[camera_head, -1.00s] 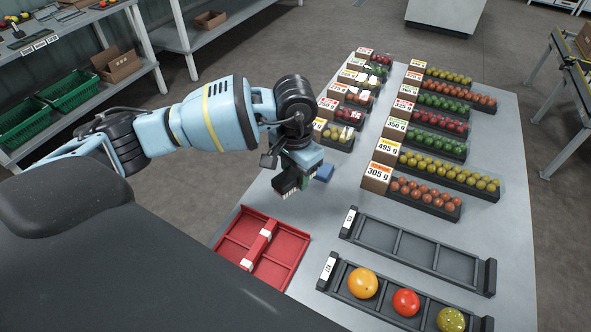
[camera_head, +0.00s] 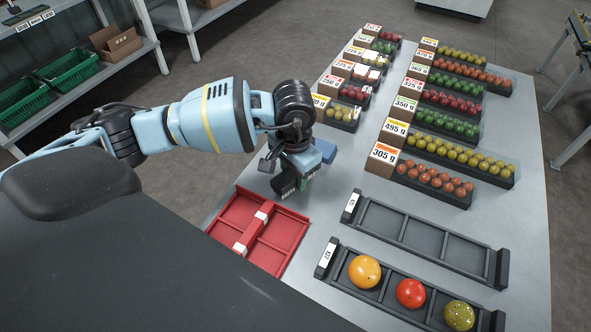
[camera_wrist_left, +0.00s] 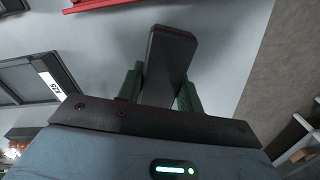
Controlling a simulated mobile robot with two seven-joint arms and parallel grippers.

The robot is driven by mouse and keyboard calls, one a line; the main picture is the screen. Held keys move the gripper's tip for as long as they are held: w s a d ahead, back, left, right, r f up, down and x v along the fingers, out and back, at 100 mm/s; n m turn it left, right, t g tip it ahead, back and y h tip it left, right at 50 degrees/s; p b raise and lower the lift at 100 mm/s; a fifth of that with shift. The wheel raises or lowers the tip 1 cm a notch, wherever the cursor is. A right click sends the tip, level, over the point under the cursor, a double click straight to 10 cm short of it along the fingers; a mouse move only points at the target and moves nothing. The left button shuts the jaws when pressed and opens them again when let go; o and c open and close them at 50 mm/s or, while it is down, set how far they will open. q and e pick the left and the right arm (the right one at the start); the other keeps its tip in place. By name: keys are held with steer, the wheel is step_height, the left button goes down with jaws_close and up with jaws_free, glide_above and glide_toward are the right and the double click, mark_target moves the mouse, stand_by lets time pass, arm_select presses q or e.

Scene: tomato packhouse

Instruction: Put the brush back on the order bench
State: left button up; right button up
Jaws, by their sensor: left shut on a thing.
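My left gripper (camera_head: 301,179) is shut on the brush (camera_head: 283,184), a dark piece with short bristle-like edges, over the left part of the grey bench (camera_head: 350,167). In the left wrist view the brush (camera_wrist_left: 167,65) shows as a dark block between the green fingers (camera_wrist_left: 186,98). It is just behind the red divided tray (camera_head: 290,241). I cannot tell whether the brush touches the bench top. The wrist hides part of it. My right gripper is not in view.
Punnets of tomatoes with weight cards (camera_head: 383,157) stand in rows further back. A black empty rack (camera_head: 424,240) and a rack holding tomatoes (camera_head: 328,259) lie to the right.

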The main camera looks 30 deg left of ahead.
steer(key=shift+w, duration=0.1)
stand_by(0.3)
arm_select(q)
steer(key=shift+f+b, duration=0.35)
steer(key=shift+f, duration=0.05)
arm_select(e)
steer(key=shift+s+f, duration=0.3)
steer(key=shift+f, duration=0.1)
arm_select(q)
steer(key=o, duration=0.9)
steer(key=shift+c, duration=1.3)
steer(key=shift+r+p, duration=1.35)
steer(key=shift+r, duration=2.15)
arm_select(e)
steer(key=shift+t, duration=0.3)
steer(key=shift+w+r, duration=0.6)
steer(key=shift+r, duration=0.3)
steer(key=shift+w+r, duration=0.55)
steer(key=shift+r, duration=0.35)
